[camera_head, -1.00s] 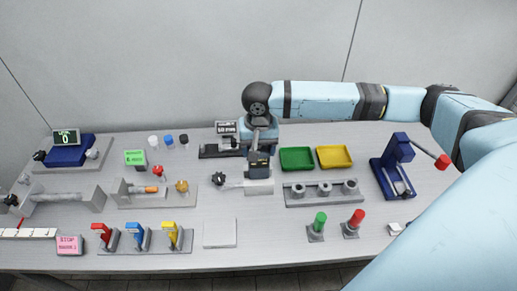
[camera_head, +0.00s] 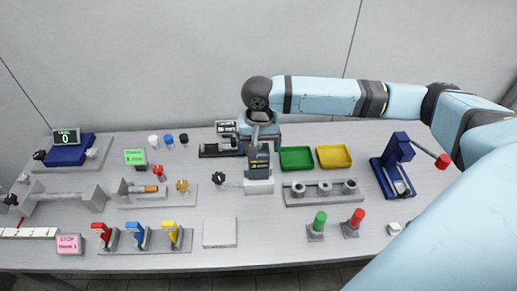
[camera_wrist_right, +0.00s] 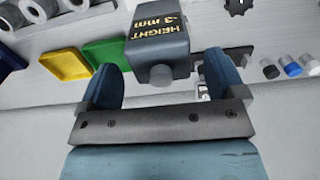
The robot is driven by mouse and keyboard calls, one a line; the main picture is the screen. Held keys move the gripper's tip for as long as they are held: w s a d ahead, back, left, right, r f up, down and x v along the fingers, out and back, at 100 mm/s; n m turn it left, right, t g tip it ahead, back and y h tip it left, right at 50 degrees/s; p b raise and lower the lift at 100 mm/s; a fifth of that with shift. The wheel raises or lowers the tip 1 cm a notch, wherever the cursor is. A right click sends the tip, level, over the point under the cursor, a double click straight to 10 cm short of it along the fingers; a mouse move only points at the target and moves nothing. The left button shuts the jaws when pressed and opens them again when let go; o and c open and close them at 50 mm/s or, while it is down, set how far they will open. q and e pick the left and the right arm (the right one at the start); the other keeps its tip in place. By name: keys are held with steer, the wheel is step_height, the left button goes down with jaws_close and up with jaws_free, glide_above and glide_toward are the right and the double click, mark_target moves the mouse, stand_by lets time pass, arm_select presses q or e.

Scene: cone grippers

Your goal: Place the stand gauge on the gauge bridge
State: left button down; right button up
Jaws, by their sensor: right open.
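The stand gauge, a dark grey box (camera_head: 259,161) with yellow lettering, stands at the middle of the table on a pale grey block (camera_head: 259,186), which I take to be the gauge bridge. In the right wrist view the gauge (camera_wrist_right: 160,32) reads "HEIGHT -3 mm" and shows a round grey stub at its near end. My right gripper (camera_wrist_right: 165,80) is open, its two blue fingers on either side of the stub with gaps. In the head view the gripper (camera_head: 262,143) is just behind the gauge, partly hidden by it. My left gripper is not in view.
A black knob (camera_head: 218,179) sticks out left of the block. A dark fixture (camera_head: 215,150) with a small display stands behind left. A green tray (camera_head: 297,158), a yellow tray (camera_head: 334,156) and a grey rack with rings (camera_head: 325,190) are to the right. A flat pale plate (camera_head: 220,232) lies in front.

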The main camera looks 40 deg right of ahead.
step_height(320, 180, up, 10)
steer(key=shift+r, duration=0.2)
stand_by(0.5)
